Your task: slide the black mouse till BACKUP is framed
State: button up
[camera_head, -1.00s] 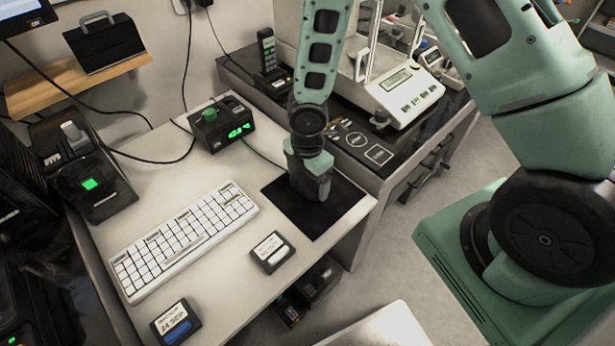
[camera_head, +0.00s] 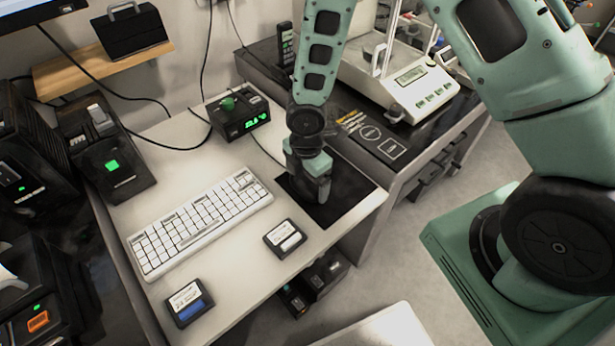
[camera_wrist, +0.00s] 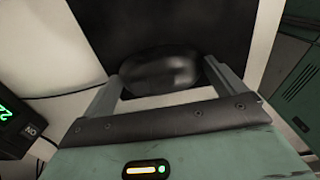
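My gripper (camera_head: 318,192) points down over the black mat (camera_head: 345,203) on the white table in the head view. In the wrist view, the dark rounded mouse (camera_wrist: 160,72) lies on the mat (camera_wrist: 150,25) between my two fingers (camera_wrist: 165,80). The fingers sit against its two ends, so my gripper looks shut on it. The mouse is hidden by my gripper in the head view. Only the lower corner of a screen (camera_head: 45,12) shows at the top left, and no word BACKUP can be read there.
A white keyboard (camera_head: 200,222) lies left of the mat. Two small dark labelled boxes (camera_head: 285,238) (camera_head: 189,303) lie along the table's front. A black box with a green knob and green readout (camera_head: 240,113) stands behind. A balance (camera_head: 415,85) stands on the adjoining dark table.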

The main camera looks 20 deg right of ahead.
aim_at(307, 179)
notch_tip(307, 179, up, 17)
jog(key=p, duration=0.3)
jog(key=shift+r, duration=0.2)
dwell(0.6)
jog(key=s+a+r+m, duration=0.2)
jog(key=s+r+m, duration=0.3)
jog(key=s+m, duration=0.2)
jog(key=s+a+r+m, duration=0.2)
jog(key=s+r+m, duration=0.4)
jog(key=s, duration=0.6)
jog(key=shift+s+a+r+m+y, duration=0.15)
jog(key=shift+s+r+m+y, duration=0.15)
jog(key=shift+m, duration=0.1)
jog(key=shift+w, duration=0.15)
